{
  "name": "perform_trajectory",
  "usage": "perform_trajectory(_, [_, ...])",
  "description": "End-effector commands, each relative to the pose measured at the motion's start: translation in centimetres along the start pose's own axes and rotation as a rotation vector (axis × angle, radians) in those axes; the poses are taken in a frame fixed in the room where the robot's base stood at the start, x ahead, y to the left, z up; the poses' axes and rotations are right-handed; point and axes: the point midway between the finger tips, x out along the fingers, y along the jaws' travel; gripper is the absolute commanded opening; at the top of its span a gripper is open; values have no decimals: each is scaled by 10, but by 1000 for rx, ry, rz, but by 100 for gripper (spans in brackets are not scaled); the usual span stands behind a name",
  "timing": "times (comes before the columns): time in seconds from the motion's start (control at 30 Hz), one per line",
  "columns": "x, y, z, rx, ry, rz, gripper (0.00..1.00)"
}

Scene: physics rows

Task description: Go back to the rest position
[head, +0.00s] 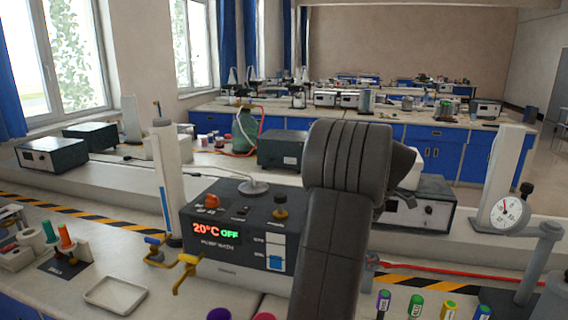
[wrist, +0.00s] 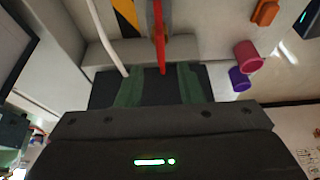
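My gripper (wrist: 160,85) shows in the wrist view with its two dark green finger pads apart. Nothing is held between them. A red bar or hose (wrist: 160,40) shows in line with the gap, with clear space on both sides. In the head view my dark arm rises through the middle of the picture, bends at the top and points away to the right.
A water bath (head: 235,235) reading 20°C OFF stands left of my arm. A white tray (head: 115,294), a dial gauge (head: 505,212) and several coloured markers (head: 416,306) are on the near bench.

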Motion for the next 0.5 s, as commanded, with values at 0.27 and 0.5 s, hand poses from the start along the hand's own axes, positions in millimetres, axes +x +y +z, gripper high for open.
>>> perform_trajectory(0.27, [-58,1,0,1,-1,4,34])
perform_trajectory(0.5, [-38,-1,0,1,1,-6,34])
